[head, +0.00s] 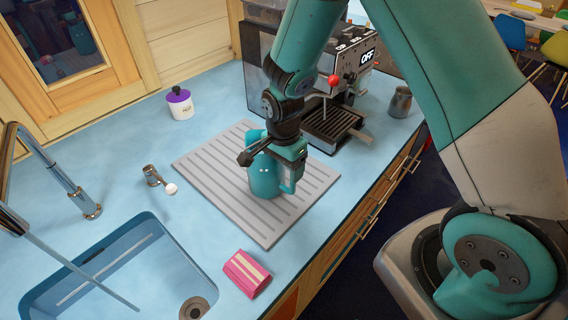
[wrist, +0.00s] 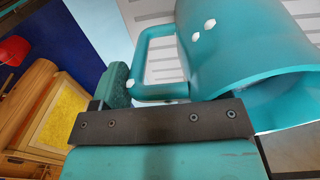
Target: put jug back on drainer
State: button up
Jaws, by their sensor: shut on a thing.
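The teal jug (head: 263,177) with small white spots is upright over the middle of the grey ribbed drainer (head: 218,165). I cannot tell whether its base touches the drainer. My gripper (head: 290,170) points down at the jug's right side and is shut on its handle. In the wrist view the jug (wrist: 245,45) fills the upper right, with its looped handle (wrist: 142,62) at a gripper finger (wrist: 115,84). The drainer's slats show behind it. The grip on the handle is partly hidden by my gripper.
A sink (head: 110,280) with a tall tap (head: 85,207) is at lower left. A pink box-like thing (head: 246,273) lies near the drainer's front corner. A coffee machine (head: 335,115) stands close behind. A purple-lidded pot (head: 180,104) and small metal item (head: 152,176) are left.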

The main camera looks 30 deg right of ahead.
jog(key=o, duration=1.5)
notch_tip(320, 180, up, 11)
jog(key=b, duration=0.3)
jog(key=shift+w+r, duration=0.15)
jog(key=s+a+r+n+y, duration=0.1)
jog(key=s+a+r+n, duration=0.1)
jog(key=s+n, duration=0.5)
jog(key=s+a+r+n+y, duration=0.2)
jog(key=s+a+r+n, duration=0.1)
jog(key=s+r+n, duration=0.2)
jog(key=s+a+r+n+y, duration=0.1)
jog(key=s+a+r+n, duration=0.1)
jog(key=s+n, duration=0.6)
jog(key=shift+s+a+r+n, duration=0.15)
jog(key=shift+s+r+n, duration=0.3)
jog(key=shift+r, duration=0.25)
